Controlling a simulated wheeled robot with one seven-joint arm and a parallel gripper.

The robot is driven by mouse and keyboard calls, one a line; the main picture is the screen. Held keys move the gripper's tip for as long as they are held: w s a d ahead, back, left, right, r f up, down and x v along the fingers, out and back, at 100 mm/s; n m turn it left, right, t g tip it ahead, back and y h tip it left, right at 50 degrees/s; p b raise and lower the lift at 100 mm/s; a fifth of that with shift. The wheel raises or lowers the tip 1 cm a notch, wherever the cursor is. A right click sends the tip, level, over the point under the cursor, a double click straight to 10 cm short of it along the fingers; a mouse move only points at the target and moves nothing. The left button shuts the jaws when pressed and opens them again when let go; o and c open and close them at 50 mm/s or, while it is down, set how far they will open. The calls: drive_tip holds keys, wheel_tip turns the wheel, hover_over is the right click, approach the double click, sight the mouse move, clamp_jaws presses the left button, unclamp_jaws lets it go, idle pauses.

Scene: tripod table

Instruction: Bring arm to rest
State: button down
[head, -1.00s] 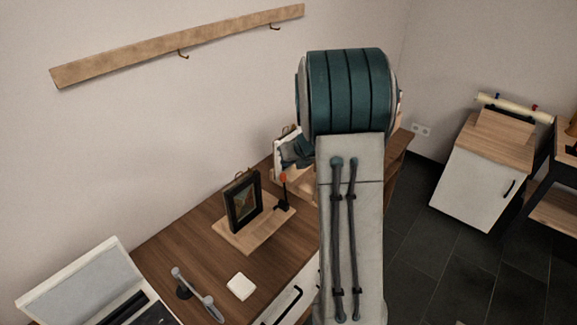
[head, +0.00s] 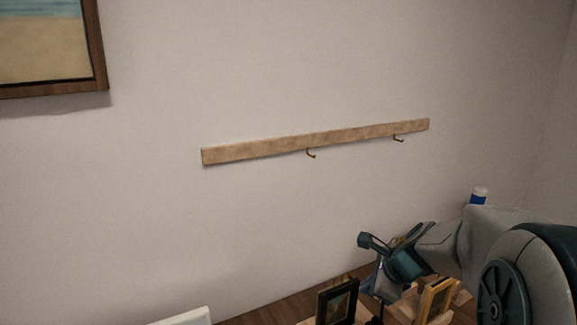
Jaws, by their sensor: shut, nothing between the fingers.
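My arm enters at the lower right in the head view, with a large grey and teal joint near the right edge. Its forearm reaches left over the desk. My gripper (head: 383,277) is at the end of it, small and dark teal, low over the back of the desk near the wall. It is shut and holds nothing. Its fingertips are partly hidden among the things behind and below it.
A black picture frame (head: 337,301) stands just left of my gripper, and a yellow-edged frame (head: 436,298) stands close on its right. A wooden rail (head: 315,141) with hooks is on the wall above.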

drive_tip(key=s+a+r+n+g+h, duration=0.1)
drive_tip(key=s+n, duration=0.9)
drive_tip(key=n, duration=0.1)
drive_tip(key=s+a+r+n+h, duration=0.1)
drive_tip(key=s+a+n+h, duration=0.1)
drive_tip(key=s+n, duration=0.8)
drive_tip(key=shift+s+a+r+n+g, duration=0.2)
drive_tip(key=shift+n+g, duration=0.2)
drive_tip(key=shift+n, duration=0.2)
